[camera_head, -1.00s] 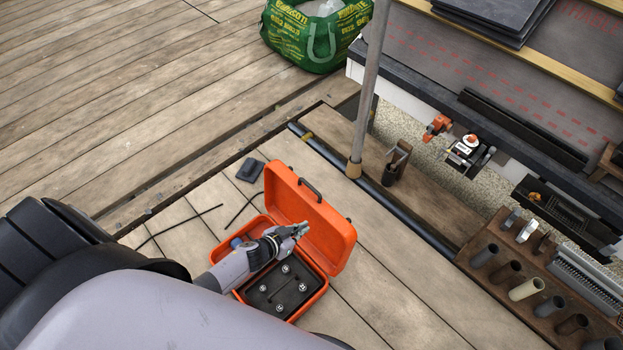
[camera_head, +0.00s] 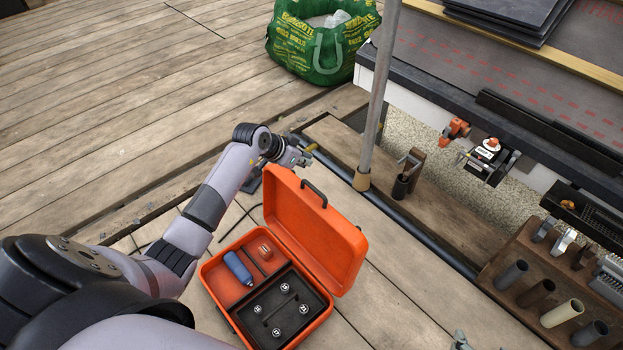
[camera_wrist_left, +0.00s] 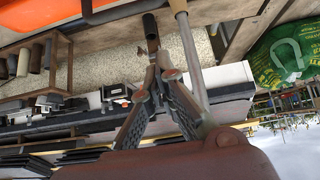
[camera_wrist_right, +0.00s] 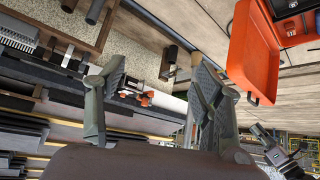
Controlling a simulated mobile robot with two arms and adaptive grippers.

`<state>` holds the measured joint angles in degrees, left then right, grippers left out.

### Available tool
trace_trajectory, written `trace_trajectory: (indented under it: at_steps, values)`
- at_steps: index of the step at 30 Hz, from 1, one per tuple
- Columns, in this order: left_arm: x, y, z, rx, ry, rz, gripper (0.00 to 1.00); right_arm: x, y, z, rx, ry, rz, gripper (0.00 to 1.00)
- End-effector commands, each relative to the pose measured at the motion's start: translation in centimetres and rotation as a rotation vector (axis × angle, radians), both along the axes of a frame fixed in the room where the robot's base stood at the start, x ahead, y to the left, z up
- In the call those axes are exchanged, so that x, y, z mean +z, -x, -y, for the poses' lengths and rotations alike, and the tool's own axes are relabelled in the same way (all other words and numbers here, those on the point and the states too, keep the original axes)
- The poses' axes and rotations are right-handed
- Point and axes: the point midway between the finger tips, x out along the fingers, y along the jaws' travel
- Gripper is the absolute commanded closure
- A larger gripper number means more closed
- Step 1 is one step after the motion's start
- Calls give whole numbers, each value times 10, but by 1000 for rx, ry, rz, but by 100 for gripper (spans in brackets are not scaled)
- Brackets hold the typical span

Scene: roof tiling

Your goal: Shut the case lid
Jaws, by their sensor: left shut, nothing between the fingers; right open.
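The orange case (camera_head: 216,284) stands on the deck with its lid (camera_head: 318,235) open and upright, leaning back. A dark handle (camera_head: 314,193) is on the lid's top edge. Inside are a blue bottle (camera_head: 238,267) and a dark insert with several round knobs (camera_head: 282,308). My left gripper (camera_head: 303,156) is shut and empty, beyond the lid's upper left corner and apart from it. Its fingers (camera_wrist_left: 157,66) meet in the left wrist view. My right gripper (camera_wrist_right: 157,72) is open and empty in the right wrist view, with the orange lid (camera_wrist_right: 255,58) to its right.
A grey pole (camera_head: 376,100) stands behind the case, near a dark pipe (camera_head: 408,213). A tool rack with tubes (camera_head: 562,313) is at right. A green bag (camera_head: 322,45) sits at the back. Open deck lies at left.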

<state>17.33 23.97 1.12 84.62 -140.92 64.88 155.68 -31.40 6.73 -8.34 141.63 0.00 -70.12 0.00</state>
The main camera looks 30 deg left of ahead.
Motion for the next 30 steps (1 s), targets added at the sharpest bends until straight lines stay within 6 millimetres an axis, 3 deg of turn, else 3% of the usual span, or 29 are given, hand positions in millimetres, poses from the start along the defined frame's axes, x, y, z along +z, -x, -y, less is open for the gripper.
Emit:
trace_trajectory:
  at_steps: [8, 18, 30]
  values:
    - [-18, -13, 6, -2, 2, -1, 100, 23, -36, -13, 16, -46, 209, 38]
    - [-40, -31, 12, -3, 2, 0, 100, 74, -75, -31, 38, -121, 530, 38]
    - [-63, -50, 19, -3, 3, 1, 100, 143, -92, -46, 60, -214, 906, 38]
